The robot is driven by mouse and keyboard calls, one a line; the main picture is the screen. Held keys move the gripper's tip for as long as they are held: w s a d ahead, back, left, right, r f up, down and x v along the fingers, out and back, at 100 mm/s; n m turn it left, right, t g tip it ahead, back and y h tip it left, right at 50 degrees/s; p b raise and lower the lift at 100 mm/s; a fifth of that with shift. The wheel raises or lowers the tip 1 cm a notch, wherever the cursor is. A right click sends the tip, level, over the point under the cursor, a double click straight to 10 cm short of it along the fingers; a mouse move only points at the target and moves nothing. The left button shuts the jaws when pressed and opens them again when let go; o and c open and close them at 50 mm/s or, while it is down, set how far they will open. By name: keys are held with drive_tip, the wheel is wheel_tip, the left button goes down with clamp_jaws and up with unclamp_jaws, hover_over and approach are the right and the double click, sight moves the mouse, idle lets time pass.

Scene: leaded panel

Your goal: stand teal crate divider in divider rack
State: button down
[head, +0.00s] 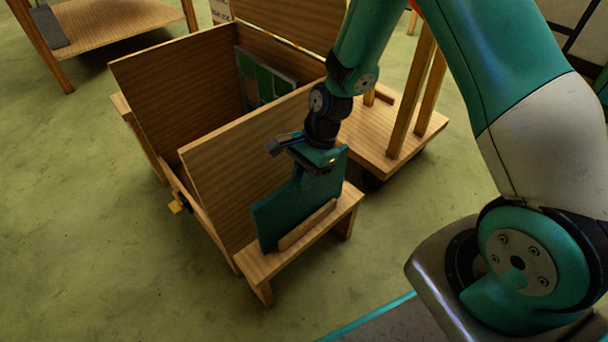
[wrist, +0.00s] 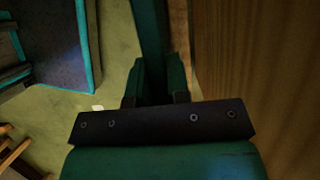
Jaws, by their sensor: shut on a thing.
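The teal crate divider (head: 285,213) is a flat panel, standing roughly upright between a tall wooden panel and a low wooden strip (head: 307,224). Its lower edge is hidden behind the strip, so I cannot tell whether it rests on the ledge. My gripper (head: 318,160) is shut on the divider's upper edge. In the wrist view, the fingers (wrist: 157,82) close around the divider (wrist: 150,30), which runs away up the picture. The low wooden ledge (head: 262,266) with the strip looks like the divider rack, joined to or against the large wooden box.
The wooden box (head: 165,75) has tall side panels and holds a leaded panel (head: 262,80) with green panes. A wooden cart (head: 410,140) with uprights stands behind right. A wooden table (head: 115,28) is at the back left. Green floor (head: 90,240) is clear at left.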

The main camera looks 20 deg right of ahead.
drive_tip(key=shift+f, duration=0.3)
drive_tip(key=c, duration=1)
unclamp_jaws()
drive_tip(key=shift+r, duration=0.1)
drive_tip(key=p+v, duration=0.7)
drive_tip(key=v, duration=1)
drive_tip(key=s+a+r+n, duration=0.4)
drive_tip(key=s+r+n, duration=0.1)
drive_tip(key=r+n, duration=0.1)
drive_tip(key=s+a+r+n, duration=0.4)
drive_tip(key=r+n, duration=0.1)
drive_tip(key=r, duration=0.2)
drive_tip(key=s+a+r+n+t, duration=0.1)
drive_tip(key=s+r+n, duration=0.2)
drive_tip(key=s+n, duration=0.25)
drive_tip(key=s+a+r+n, duration=0.2)
drive_tip(key=s+n, duration=0.3)
drive_tip(key=s, duration=0.1)
wheel_tip(320, 180, up, 32)
drive_tip(key=p, duration=3.2)
drive_tip(key=shift+d, duration=0.15)
